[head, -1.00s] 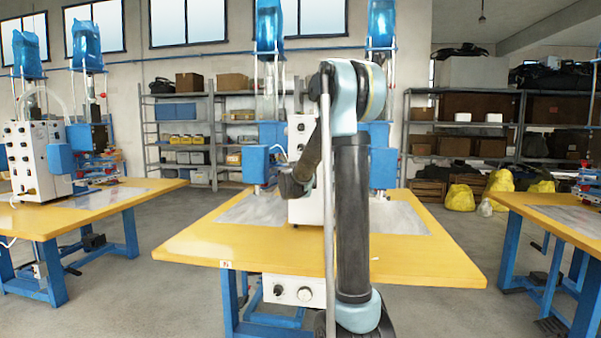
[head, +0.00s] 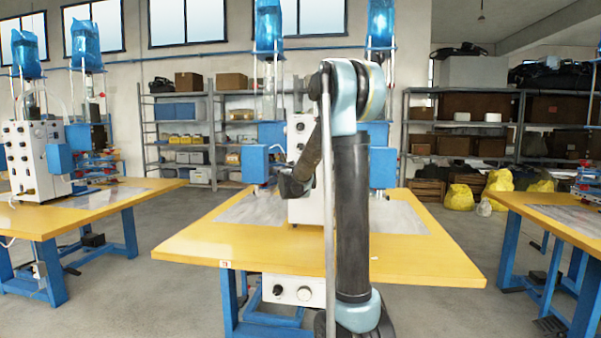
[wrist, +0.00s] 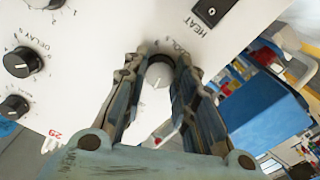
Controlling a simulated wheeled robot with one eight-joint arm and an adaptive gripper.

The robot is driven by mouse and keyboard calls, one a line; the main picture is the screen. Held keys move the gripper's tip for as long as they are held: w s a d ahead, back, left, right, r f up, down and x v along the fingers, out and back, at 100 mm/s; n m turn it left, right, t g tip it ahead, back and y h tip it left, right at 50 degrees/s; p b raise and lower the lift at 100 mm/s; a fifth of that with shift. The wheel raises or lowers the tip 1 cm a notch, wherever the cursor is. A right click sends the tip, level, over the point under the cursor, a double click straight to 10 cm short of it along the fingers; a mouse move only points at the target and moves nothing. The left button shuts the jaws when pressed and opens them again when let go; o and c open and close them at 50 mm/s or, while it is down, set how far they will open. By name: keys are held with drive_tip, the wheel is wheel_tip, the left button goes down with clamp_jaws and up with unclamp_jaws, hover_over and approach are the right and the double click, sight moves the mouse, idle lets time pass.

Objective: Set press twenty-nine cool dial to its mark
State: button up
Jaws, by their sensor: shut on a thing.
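The cool dial (wrist: 158,74) is a grey round knob with a pale pointer line on a white panel. Its label and scale are mostly hidden by the fingers. My gripper (wrist: 161,62) is shut on the dial, one finger on each side. A red "29" (wrist: 52,141) is printed near the panel's lower left edge in the wrist view. In the head view, the white press box (head: 303,208) stands on the yellow table (head: 215,243), partly behind my arm. The gripper's hold on the dial cannot be seen there.
Two black dials, the upper marked "DELAY" (wrist: 20,60) and one below it (wrist: 13,107), sit at the left in the wrist view. A black HEAT switch (wrist: 212,10) is at upper right. A blue block (wrist: 265,112) lies beyond the panel's right edge.

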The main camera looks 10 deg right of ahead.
drive_tip(key=n, duration=2.4)
drive_tip(key=shift+s+a+f, duration=0.15)
drive_tip(key=shift+a+f, duration=0.05)
idle(0.3)
drive_tip(key=o, duration=1.1)
drive_tip(key=shift+f, duration=0.1)
